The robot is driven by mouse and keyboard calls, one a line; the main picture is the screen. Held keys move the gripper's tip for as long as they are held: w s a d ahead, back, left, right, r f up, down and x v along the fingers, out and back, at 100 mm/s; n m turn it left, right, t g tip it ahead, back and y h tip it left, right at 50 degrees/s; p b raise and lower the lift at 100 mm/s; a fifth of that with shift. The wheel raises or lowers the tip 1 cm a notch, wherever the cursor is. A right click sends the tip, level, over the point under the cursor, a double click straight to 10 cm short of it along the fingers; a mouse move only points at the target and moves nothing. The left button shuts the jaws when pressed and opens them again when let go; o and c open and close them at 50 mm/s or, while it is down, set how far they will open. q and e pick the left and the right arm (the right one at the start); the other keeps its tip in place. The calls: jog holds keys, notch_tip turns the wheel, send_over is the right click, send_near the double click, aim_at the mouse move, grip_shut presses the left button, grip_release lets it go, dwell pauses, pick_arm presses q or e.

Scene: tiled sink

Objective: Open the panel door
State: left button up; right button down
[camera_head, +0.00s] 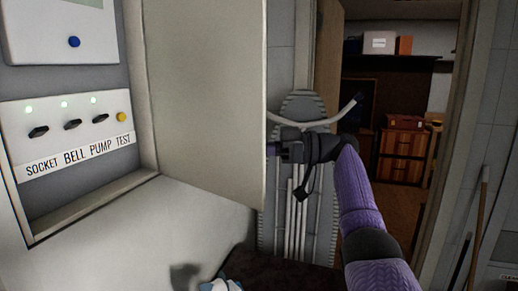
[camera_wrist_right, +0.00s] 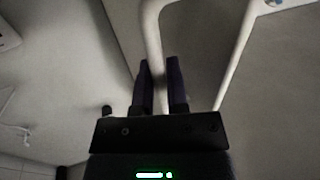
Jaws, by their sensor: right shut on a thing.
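The panel door (camera_head: 205,90) is a pale grey slab standing wide open to the right of the panel box (camera_head: 80,215). The box shows black switches and a label strip reading SOCKET BELL PUMP TEST. My right gripper (camera_head: 272,149) is at the door's free right edge, its fingertips partly hidden there. In the right wrist view its two dark fingers (camera_wrist_right: 161,78) stand close together on either side of a pale curved bar (camera_wrist_right: 152,35). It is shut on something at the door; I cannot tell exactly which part. My left gripper is not in view.
An ironing board (camera_head: 320,225) with white tubes leans on the tiled wall behind my right gripper. A doorway at the right opens to a room with a wooden cabinet (camera_head: 402,150). Poles (camera_head: 478,225) lean at the far right.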

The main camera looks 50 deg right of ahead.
jog(key=c, duration=0.7)
grip_release()
jog(key=shift+w, duration=0.15)
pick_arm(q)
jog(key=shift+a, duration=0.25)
pick_arm(e)
jog(key=shift+s+d, duration=0.15)
jog(key=shift+s, duration=0.1)
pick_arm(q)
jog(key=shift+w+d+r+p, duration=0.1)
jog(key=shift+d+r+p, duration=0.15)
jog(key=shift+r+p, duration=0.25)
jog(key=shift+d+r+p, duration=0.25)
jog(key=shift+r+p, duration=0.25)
pick_arm(e)
jog(key=v, duration=0.9)
jog(key=shift+s+d, duration=0.15)
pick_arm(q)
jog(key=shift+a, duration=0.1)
pick_arm(e)
jog(key=shift+c, duration=0.2)
